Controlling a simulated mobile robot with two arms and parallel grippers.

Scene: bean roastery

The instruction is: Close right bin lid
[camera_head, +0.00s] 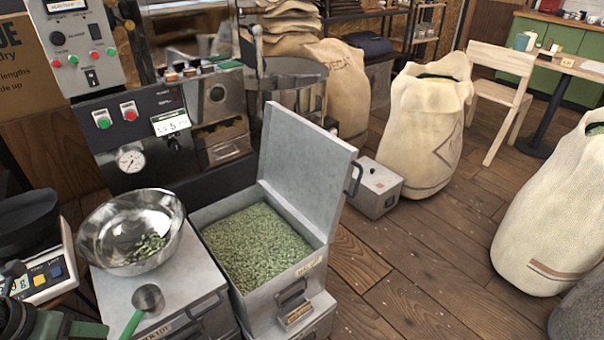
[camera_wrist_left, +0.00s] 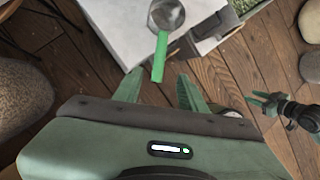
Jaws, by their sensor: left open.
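The right bin (camera_head: 289,293) is a grey metal box full of green beans (camera_head: 252,248). Its lid (camera_head: 303,165) stands open, raised and leaning back on the right side, with a dark handle (camera_head: 353,178) on its outer edge. My left gripper (camera_head: 88,328) shows at the bottom left corner, left of the bins and apart from the lid. In the left wrist view the left gripper (camera_wrist_left: 158,76) is open, with a scoop's green handle between and beyond its fingertips. My right gripper (camera_wrist_left: 262,102) shows small at the right of that view; its jaw state is unclear.
A closed left bin (camera_head: 190,262) carries a steel bowl (camera_head: 133,231) with some beans and a green-handled scoop (camera_head: 147,299). A scale (camera_head: 42,265) stands at left. A roaster (camera_head: 165,130) is behind. A small grey box (camera_head: 376,190) and sacks (camera_head: 424,130) stand behind the lid.

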